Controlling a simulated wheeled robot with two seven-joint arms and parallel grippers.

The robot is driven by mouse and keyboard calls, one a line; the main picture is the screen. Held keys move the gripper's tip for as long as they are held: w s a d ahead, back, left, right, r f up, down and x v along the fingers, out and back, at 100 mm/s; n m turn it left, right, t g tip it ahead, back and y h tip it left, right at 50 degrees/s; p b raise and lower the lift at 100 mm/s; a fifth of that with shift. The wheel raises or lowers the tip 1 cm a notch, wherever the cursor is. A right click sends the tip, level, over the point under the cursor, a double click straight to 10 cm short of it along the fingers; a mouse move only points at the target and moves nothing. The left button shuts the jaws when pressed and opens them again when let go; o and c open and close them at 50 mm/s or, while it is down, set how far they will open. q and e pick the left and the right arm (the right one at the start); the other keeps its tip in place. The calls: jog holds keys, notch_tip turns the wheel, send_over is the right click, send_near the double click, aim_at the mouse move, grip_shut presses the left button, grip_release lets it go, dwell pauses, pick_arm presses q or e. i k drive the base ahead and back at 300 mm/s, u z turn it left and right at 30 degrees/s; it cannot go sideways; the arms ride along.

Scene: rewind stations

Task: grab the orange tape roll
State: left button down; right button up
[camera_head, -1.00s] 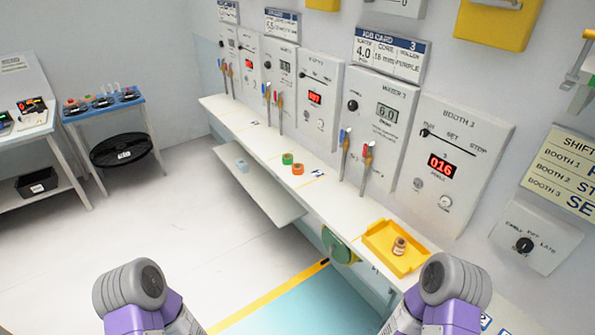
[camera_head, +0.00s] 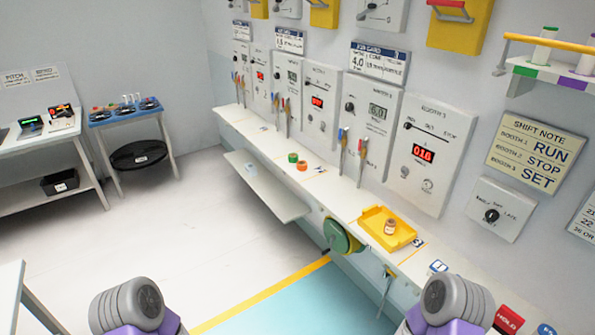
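The orange tape roll (camera_head: 302,165) lies on the long white wall counter (camera_head: 345,205), just right of and close to a green roll (camera_head: 292,157). Both are small and far off in the head view. My two arms show only as grey and purple links at the bottom left and bottom right. Neither gripper is in the picture, and both arm links are well apart from the roll.
A yellow tray (camera_head: 405,232) with a small brown roll (camera_head: 390,227) sits on the counter, nearer me. A lower shelf (camera_head: 270,190) juts out below the counter. A blue table (camera_head: 125,115) stands at the back left. The floor between is clear.

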aim_at(302, 165)
jog(key=u, duration=0.7)
jog(key=i, duration=1.5)
jog(key=z, duration=0.3)
jog(key=i, duration=1.15)
jog(key=z, duration=1.1)
